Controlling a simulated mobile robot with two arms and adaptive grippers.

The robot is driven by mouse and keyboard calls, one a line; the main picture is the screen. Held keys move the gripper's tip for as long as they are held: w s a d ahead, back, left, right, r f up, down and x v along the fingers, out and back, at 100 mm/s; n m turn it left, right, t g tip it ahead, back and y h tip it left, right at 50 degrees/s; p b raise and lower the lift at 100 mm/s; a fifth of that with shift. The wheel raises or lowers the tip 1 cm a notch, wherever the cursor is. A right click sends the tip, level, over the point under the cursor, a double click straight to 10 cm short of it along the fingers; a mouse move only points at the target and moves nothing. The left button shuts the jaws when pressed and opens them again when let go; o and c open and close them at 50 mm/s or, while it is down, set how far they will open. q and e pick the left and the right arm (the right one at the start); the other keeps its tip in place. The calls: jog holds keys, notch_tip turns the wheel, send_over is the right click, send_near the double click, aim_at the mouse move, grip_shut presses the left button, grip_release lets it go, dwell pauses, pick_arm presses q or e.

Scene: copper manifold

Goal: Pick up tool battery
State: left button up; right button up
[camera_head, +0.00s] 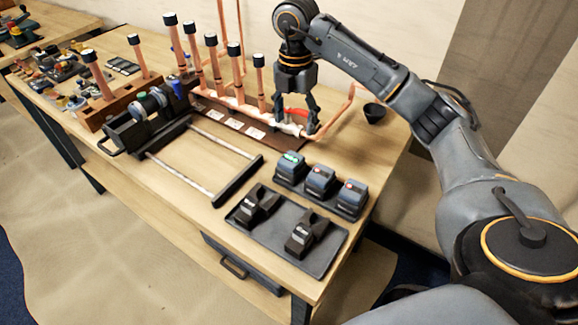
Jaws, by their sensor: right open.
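Three grey-blue tool batteries sit in a row on dark bases near the table's right front. The left battery (291,160) shows a green light. The middle battery (320,178) and the right battery (352,195) show reddish lights. My right gripper (298,124) is open and points down behind the batteries, over the copper manifold's right end. It is apart from the batteries. A red part (296,113) shows between or behind its fingers; I cannot tell which. My left gripper is not in view.
A dark tray (276,249) with two black tools (257,205) lies in front of the batteries. The copper manifold (235,96) with upright pipes stands at the back. A dark cup (374,113) is at right. A black clamp frame (180,172) lies at left.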

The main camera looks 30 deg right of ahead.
jog(key=p, duration=0.1)
send_over(291, 158)
jog(key=f, duration=0.7)
jog(key=shift+s+d, duration=0.15)
jog(key=shift+d, duration=0.15)
jog(key=shift+a+f+p, duration=0.15)
jog(key=shift+f+p, duration=0.3)
jog(key=shift+f, duration=0.1)
jog(key=f, duration=0.1)
jog(key=f+p, duration=0.1)
jog(key=f, duration=0.1)
jog(key=shift+a+f, duration=0.2)
jog(key=shift+f, duration=0.55)
jog(key=shift+c, duration=0.2)
jog(key=shift+r, duration=0.1)
jog(key=c, duration=0.9)
